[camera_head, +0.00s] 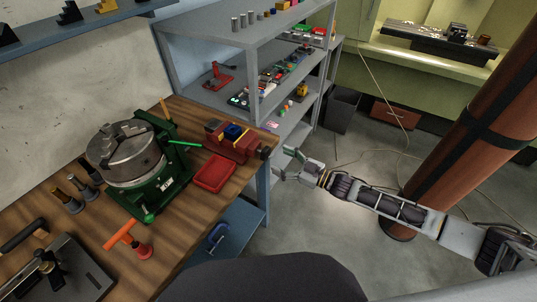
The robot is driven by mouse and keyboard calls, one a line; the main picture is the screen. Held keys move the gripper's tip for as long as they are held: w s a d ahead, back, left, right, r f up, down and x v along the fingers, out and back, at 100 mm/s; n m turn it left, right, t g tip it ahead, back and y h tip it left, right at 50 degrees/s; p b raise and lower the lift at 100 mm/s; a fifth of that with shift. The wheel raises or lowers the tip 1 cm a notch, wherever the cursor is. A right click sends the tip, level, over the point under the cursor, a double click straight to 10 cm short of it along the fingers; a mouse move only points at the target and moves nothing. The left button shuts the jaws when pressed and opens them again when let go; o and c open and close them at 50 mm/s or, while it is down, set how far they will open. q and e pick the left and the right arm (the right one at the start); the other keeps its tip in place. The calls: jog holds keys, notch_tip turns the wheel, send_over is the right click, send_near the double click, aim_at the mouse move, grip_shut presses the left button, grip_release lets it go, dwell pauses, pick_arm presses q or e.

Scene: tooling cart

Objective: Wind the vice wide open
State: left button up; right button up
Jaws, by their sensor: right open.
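A red vice (224,147) sits near the right end of the wooden bench, with a blue block (233,131) at its jaws. I cannot tell how far apart the jaws are. A dark end piece of the vice (265,152) points right, past the bench edge. My right gripper (280,164) is open and empty, just right of that end, with its fingers pointing left towards it. A small gap seems to lie between them. My left gripper is not in view.
On the bench (180,236) stand a green machine with a round metal chuck (125,157), a red tray (213,174) in front of the vice, and an orange-handled tool (129,240). A grey shelf unit (208,48) stands behind. A brown pillar (462,143) rises at the right.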

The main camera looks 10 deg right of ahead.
aim_at(268, 154)
jog(key=shift+x, duration=2.05)
jog(key=shift+w+a, duration=0.35)
jog(key=shift+a, duration=0.15)
jog(key=shift+w+a, duration=0.15)
jog(key=shift+a, duration=0.05)
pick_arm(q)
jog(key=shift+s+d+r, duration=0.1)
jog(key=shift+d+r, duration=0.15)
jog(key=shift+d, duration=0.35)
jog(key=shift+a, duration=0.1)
pick_arm(e)
jog(key=c, duration=1)
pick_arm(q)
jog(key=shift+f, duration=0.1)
pick_arm(e)
jog(key=shift+n, duration=0.5)
